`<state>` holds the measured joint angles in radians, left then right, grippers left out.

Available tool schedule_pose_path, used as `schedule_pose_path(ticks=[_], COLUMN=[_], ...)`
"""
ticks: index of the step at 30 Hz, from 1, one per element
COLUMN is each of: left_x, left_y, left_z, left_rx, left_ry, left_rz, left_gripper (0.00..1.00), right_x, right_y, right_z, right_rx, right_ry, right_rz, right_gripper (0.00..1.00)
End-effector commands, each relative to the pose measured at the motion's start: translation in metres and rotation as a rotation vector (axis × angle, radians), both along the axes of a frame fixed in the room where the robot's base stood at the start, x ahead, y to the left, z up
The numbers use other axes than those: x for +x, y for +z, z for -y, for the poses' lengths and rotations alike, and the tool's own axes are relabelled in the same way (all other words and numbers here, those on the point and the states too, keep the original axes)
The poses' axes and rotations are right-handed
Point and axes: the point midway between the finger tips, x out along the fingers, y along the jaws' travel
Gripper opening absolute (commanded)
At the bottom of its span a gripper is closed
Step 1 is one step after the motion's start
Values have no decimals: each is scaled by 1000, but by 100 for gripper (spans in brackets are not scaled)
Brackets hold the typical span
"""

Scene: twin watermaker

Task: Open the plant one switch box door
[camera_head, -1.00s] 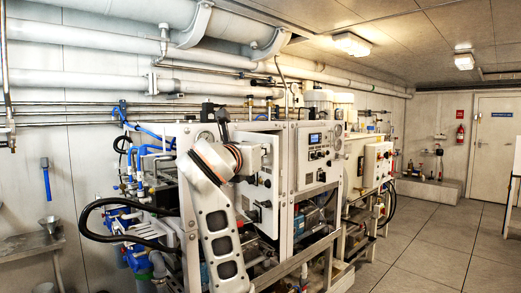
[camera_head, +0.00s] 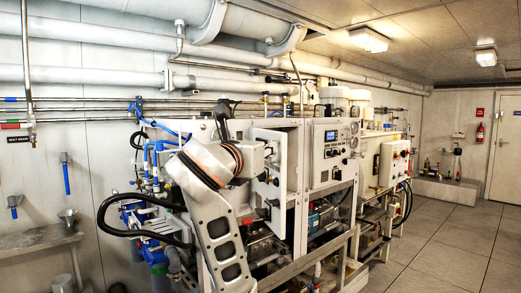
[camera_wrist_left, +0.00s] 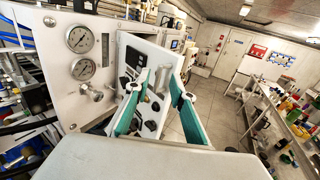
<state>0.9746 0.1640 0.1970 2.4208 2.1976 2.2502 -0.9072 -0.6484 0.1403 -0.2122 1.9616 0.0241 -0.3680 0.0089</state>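The plant one switch box is on the near white unit. Its white door (camera_head: 268,190), with black knobs, stands angled out, seen nearly edge-on in the head view. In the left wrist view the door (camera_wrist_left: 133,58) slants away from the gauge panel, with a dark gap along its left edge. My left gripper (camera_wrist_left: 158,82) has its two teal-padded fingers apart in front of the door face. A grey cylindrical part (camera_wrist_left: 155,104) shows between them; I cannot tell if they touch it. In the head view my arm hides most of the left gripper. My right gripper is not in view.
A panel with two gauges (camera_wrist_left: 79,53) is left of the door. A second control panel (camera_head: 332,150) is to its right. Black hoses (camera_head: 110,222) loop out at left. The floor (camera_head: 445,250) is clear at right; a cluttered bench (camera_wrist_left: 290,120) stands there.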

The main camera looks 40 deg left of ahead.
Motion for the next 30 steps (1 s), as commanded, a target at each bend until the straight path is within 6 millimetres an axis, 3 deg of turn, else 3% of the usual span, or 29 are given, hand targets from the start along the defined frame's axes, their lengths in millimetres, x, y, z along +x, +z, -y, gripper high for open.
schedule_pose_path(ticks=[7,25,28,30], left_x=[-17,-18,-17,-15], left_y=[1,0,-5,-16], left_z=[9,11,6,-8], left_rx=[2,1,3,14], left_ry=[-5,-9,17,82], left_rz=[0,0,-10,-32], left_gripper=[24,24,24,24], right_x=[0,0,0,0], right_y=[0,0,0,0], right_z=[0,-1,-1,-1], right_rx=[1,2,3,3], right_ry=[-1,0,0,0], right_rz=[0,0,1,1], right_gripper=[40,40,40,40])
